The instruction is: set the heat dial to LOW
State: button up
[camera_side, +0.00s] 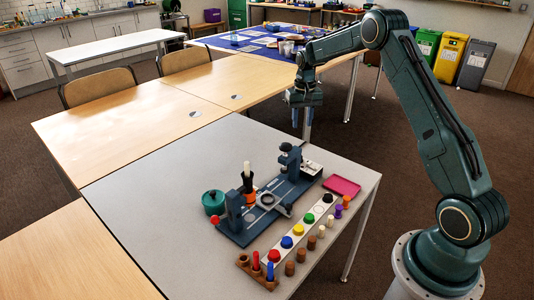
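A dark blue apparatus (262,216) with upright posts stands on the grey table (150,190). A flat ring (267,199) sits at its middle. A black and orange upright piece with a pale top (247,180) stands at its left part. A small pale box (312,168) is at its right end. I cannot make out which part is the heat dial, or any LOW mark; they are too small here. My gripper (304,108) hangs pointing down, above and behind the apparatus, apart from it. It seems empty, but its finger gap is too small to judge.
A green lidded pot (213,202) stands left of the apparatus. In front lie a white strip with coloured knobs (299,229), several small pegs (312,243), and a wooden rack (257,271). A pink tray (341,187) is at right. The table's left part is clear.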

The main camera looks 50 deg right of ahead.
jog(key=m, duration=0.9)
jog(key=shift+m, duration=0.3)
jog(key=shift+f, duration=0.1)
jog(key=shift+f, duration=6.8)
jog(key=shift+c, duration=0.3)
jog(key=c, duration=0.6)
